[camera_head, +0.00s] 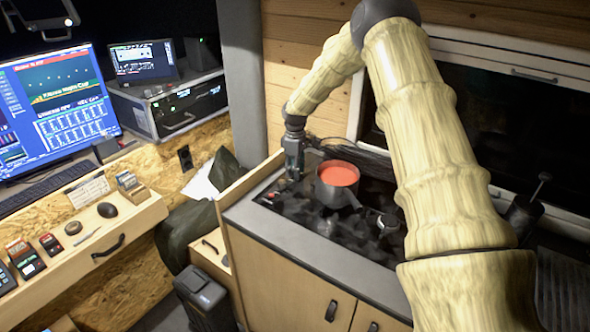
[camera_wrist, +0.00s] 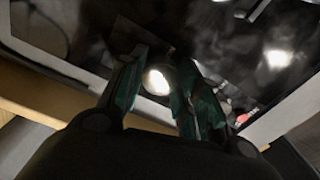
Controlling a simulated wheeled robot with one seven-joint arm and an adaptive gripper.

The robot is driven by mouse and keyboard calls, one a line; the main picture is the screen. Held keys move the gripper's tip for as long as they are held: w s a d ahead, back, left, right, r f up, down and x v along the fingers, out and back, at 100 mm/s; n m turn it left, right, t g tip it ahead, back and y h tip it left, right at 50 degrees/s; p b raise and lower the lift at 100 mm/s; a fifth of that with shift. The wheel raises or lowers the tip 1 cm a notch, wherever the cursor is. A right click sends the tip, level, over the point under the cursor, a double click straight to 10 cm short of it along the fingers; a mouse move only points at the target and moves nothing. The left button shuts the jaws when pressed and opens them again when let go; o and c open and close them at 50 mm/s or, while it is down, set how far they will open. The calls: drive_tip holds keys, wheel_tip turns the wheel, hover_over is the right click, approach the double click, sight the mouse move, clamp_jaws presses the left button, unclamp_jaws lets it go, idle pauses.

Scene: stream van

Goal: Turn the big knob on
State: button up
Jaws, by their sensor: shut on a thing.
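My gripper (camera_head: 292,172) is lowered at the left end of the dark glossy stove top (camera_head: 318,224), left of the pot. It also shows in the wrist view (camera_wrist: 160,76), where its two green-dark fingers are closed in around something small at the stove surface. A bright white spot shows between the fingers; I cannot tell whether it is part of the knob or a reflection. The big knob itself is not clearly seen, hidden by the fingers at that spot. Which way it is turned cannot be seen.
A grey pot (camera_head: 338,186) with red contents stands on the stove just right of my gripper. The wooden cabinet (camera_head: 290,280) carries the stove. A wooden side panel (camera_head: 243,184) rises on its left. A desk with a monitor (camera_head: 60,110) and a keyboard is further left.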

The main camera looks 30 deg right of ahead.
drive_tip(key=shift+d, duration=0.1)
drive_tip(key=o, duration=1)
drive_tip(key=shift+s+d, duration=0.1)
drive_tip(key=shift+a, duration=0.2)
wheel_tip(320, 180, up, 12)
drive_tip(key=shift+d, duration=0.1)
